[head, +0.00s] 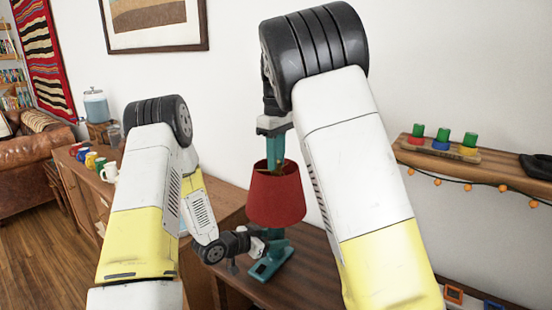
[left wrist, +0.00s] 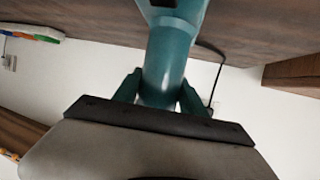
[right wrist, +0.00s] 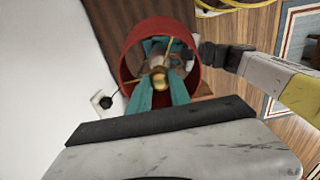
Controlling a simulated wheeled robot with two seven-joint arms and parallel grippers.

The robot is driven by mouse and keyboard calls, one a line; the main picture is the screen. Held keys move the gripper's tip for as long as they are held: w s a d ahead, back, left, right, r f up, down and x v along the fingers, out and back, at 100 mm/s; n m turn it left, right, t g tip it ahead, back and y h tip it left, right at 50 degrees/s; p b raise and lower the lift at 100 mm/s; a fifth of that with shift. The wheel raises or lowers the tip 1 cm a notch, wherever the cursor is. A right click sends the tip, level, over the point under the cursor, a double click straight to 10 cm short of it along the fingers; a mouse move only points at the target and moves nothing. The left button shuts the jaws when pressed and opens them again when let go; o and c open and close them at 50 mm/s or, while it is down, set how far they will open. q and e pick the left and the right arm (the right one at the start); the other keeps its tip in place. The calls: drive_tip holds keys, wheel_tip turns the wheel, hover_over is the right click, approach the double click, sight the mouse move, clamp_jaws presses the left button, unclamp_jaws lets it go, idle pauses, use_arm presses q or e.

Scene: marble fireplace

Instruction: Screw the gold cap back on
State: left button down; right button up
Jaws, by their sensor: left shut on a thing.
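A lamp with a red shade (head: 276,197) and a teal base (head: 270,264) stands upright on a dark wooden table. My left gripper (head: 262,243) is shut on the lamp's teal stem below the shade; the stem (left wrist: 168,65) shows between its fingers in the left wrist view. My right gripper (head: 275,166) points straight down into the open top of the shade. In the right wrist view, the gold cap (right wrist: 160,78) is between its fingertips, which seem closed on both sides of it, over the lamp's middle. The cap's underside and thread are hidden.
The wooden table (head: 312,262) has bare room right of the lamp. Several coloured mugs (head: 92,160) stand on the sideboard at left. The shade's rim (right wrist: 193,50) closely surrounds my right fingers.

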clamp_jaws()
drive_tip(key=m, duration=0.3)
drive_tip(key=shift+m, duration=0.4)
drive_tip(key=m, duration=0.7)
drive_tip(key=shift+m, duration=0.3)
drive_tip(key=o, duration=0.9)
unclamp_jaws()
drive_tip(key=shift+c, duration=0.2)
wheel_tip(320, 180, up, 12)
